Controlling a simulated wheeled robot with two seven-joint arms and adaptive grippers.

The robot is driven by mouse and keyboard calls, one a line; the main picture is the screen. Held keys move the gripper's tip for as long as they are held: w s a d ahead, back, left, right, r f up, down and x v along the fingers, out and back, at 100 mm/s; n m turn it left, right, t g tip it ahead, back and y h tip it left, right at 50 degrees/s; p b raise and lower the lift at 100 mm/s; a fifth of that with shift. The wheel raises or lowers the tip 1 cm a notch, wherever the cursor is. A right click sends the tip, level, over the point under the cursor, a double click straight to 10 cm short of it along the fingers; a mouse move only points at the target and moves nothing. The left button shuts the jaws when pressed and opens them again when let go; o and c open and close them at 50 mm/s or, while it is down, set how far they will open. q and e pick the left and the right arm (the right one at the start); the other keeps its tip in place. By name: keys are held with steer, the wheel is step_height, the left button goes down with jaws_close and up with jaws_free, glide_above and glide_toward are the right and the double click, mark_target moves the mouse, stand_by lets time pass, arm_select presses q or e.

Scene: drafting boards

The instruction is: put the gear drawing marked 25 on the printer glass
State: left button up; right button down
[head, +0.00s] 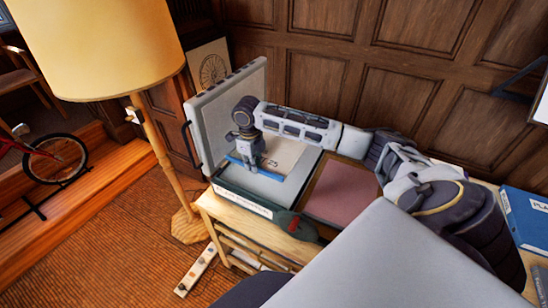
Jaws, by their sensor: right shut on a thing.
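The printer's lid (228,112) stands open and upright at its left. The gear drawing (288,152), a tan sheet with 25 readable on it, is over the pale printer glass (266,189). My right gripper (246,166) points down at the sheet's left part and is shut on it, by a blue strip along its edge. I cannot tell whether the sheet lies flat on the glass or is just above it. The gripper and arm hide part of the sheet. My left gripper is not in view.
A pinkish-brown panel (343,188) lies right of the glass. A dark green and red object (296,225) is at the printer's front. A floor lamp (160,150) stands close on the left. A blue folder (527,215) lies far right. Wood panelling stands behind.

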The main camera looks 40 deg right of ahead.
steer(key=shift+w+d, duration=0.1)
steer(key=shift+w, duration=0.15)
steer(key=shift+s+r, duration=0.1)
glide_above(255, 186)
steer(key=shift+f+p, duration=0.35)
steer(key=shift+f, duration=2.8)
steer(key=shift+s, duration=0.1)
steer(key=shift+f, duration=1.9)
steer(key=c, duration=1.5)
jaws_free()
steer(key=shift+o, duration=0.2)
steer(key=shift+r+p, duration=0.2)
steer(key=shift+p, duration=0.2)
